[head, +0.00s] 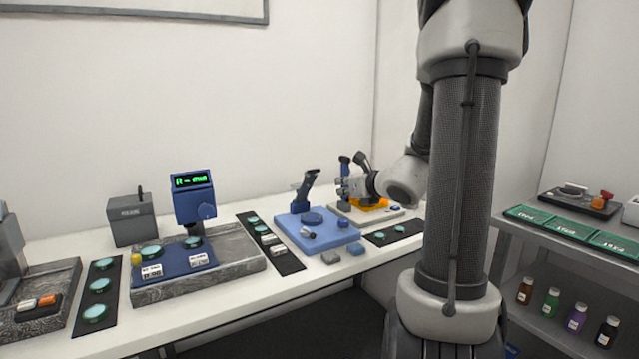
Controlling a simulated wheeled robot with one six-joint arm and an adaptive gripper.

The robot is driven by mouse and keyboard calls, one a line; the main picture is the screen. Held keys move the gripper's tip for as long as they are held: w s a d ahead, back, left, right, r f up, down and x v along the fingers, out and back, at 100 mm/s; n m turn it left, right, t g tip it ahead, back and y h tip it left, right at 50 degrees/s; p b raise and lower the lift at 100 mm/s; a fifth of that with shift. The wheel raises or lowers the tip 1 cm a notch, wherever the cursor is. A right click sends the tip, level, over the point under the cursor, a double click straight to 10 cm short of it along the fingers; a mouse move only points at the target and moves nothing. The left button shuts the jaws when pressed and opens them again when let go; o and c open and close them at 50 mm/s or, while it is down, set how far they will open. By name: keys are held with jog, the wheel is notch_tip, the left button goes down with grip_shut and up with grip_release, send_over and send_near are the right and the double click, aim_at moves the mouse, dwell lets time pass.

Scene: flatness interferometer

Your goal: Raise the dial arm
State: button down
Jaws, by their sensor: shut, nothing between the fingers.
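My gripper (345,188) reaches in from the right at the back of the bench, its fingers shut and empty. It is in front of a small instrument with a white base (345,212), an orange part (372,205) and a dark blue upright (344,164). I cannot tell whether it touches this instrument. A dark lever-like part (362,160) sticks up behind the gripper. Left of it, a blue block (330,238) carries a dark blue tilted post (304,190) and a small round metal piece. Which part is the dial arm is not clear, as my gripper hides much of the instrument.
A blue gauge with a green display (194,199) stands on a granite plate (240,262). Black strips with green discs (98,296) lie on the white bench. A grey shelf with bottles (575,318) stands right. My arm blocks the centre right.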

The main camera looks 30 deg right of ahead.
send_near(304, 182)
notch_tip(304, 182, down, 3)
jog(key=s+d, duration=0.1)
jog(key=d, duration=0.1)
jog(key=w+r, duration=0.2)
jog(key=w, duration=0.1)
jog(key=shift+w+a+r, duration=0.1)
jog(key=shift+w+r, duration=0.05)
jog(key=shift+w, duration=0.05)
jog(key=shift+r, duration=0.1)
